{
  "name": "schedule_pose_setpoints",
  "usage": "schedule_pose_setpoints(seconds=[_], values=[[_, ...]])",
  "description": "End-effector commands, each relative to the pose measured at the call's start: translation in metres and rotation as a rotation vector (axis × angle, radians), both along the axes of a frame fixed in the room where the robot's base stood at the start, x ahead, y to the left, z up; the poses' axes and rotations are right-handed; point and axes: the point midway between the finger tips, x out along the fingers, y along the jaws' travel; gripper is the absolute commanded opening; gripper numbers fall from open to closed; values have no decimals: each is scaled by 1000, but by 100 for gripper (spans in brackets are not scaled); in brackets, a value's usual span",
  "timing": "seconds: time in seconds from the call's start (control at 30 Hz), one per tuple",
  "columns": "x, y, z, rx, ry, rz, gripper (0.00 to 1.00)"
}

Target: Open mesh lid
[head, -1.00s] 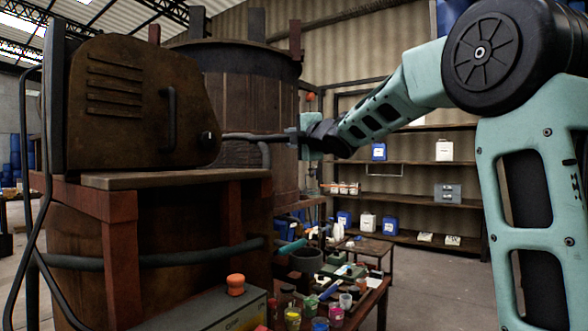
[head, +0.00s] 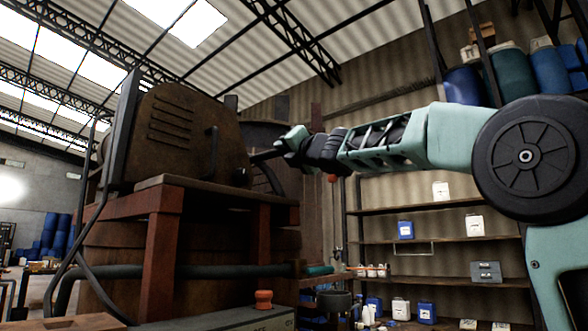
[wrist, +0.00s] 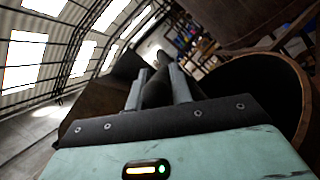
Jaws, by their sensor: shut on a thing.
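My gripper (head: 279,150) is at the end of my outstretched arm, beside the large vat (head: 297,205). It is shut on a dark round bar (head: 262,156), which runs left toward the brown louvred housing (head: 178,130). The wrist view shows the dark bar (wrist: 157,92) between the two fingers (wrist: 157,84). A wide round vat opening (wrist: 302,92) with a pale brown rim lies right of the gripper there, dark inside. I cannot make out any mesh; whether the bar belongs to the lid cannot be told.
Shelves (head: 440,241) with containers stand behind to the right, with blue barrels (head: 463,84) above.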

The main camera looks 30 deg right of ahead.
Motion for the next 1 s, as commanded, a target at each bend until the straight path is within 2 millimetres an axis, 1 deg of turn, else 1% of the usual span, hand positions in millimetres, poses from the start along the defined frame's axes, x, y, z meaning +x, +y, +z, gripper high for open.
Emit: schedule_pose_setpoints(seconds=[0.03,0.23,0.73,0.77,0.8,0.83,1.0], values=[[-1,5,-5,-16,-5,4,0],[-4,14,-4,-68,-22,4,0],[-4,17,-3,-82,-26,3,0],[-4,17,-3,-82,-26,3,24],[-4,17,-3,-82,-26,2,36],[-4,17,-3,-82,-26,2,43],[-5,16,-2,-83,-27,1,43]])
